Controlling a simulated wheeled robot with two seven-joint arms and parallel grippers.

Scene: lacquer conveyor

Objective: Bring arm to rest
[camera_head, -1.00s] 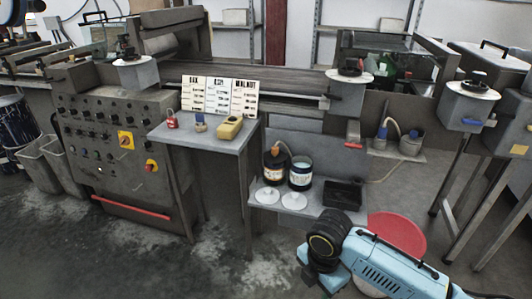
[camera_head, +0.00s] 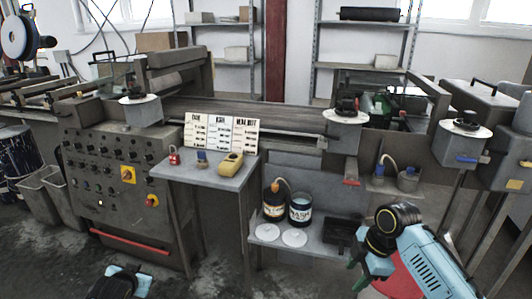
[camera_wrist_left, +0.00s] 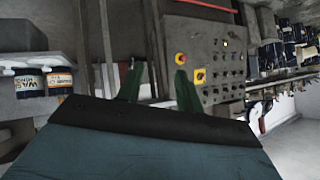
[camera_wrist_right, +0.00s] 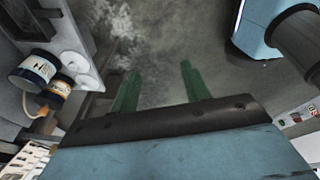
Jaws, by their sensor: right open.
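My right gripper (camera_head: 358,268) is in front of the low shelf's right end, at lower right in the head view. In the right wrist view its two green fingers (camera_wrist_right: 160,85) are apart with nothing between them, over the grey floor. Part of my left arm (camera_head: 122,283) shows at the bottom left of the head view. In the left wrist view the green fingers of my left gripper (camera_wrist_left: 158,85) are apart and empty, facing the grey control cabinet (camera_wrist_left: 215,60). Both grippers appear clear of the furniture.
The control cabinet (camera_head: 115,190) stands left of a small table (camera_head: 205,173) with a yellow block (camera_head: 231,163) and sample cards. The low shelf (camera_head: 265,237) holds two cans (camera_head: 300,209) and white discs. A red round surface (camera_head: 405,283) lies behind my right arm. Floor space is open at lower left.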

